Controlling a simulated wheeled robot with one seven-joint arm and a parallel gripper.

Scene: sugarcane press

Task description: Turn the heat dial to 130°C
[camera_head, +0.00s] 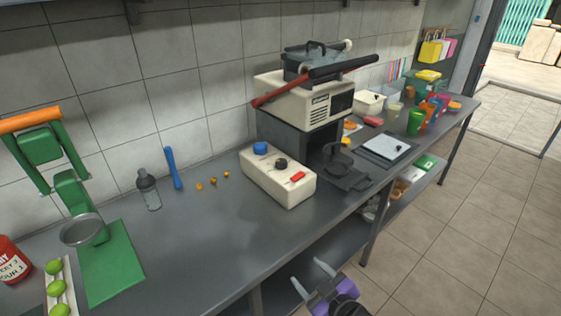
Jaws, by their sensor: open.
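A cream control box (276,182) sits on the grey counter in the middle of the view. Its top carries a blue knob (260,148), a black knob (281,163) and a red switch (297,176). Which knob is the heat dial I cannot tell, and no temperature marks are readable. My gripper (312,277) is at the bottom of the view, in front of the counter and well apart from the box. Its two pale fingers are spread, with nothing between them.
A cream and dark machine (310,103) with a red handle stands behind the box. A green press (72,190), bottle (148,190) and blue tool (173,168) stand left. Colored cups (416,121) are far right. The counter (205,240) is clear before the box.

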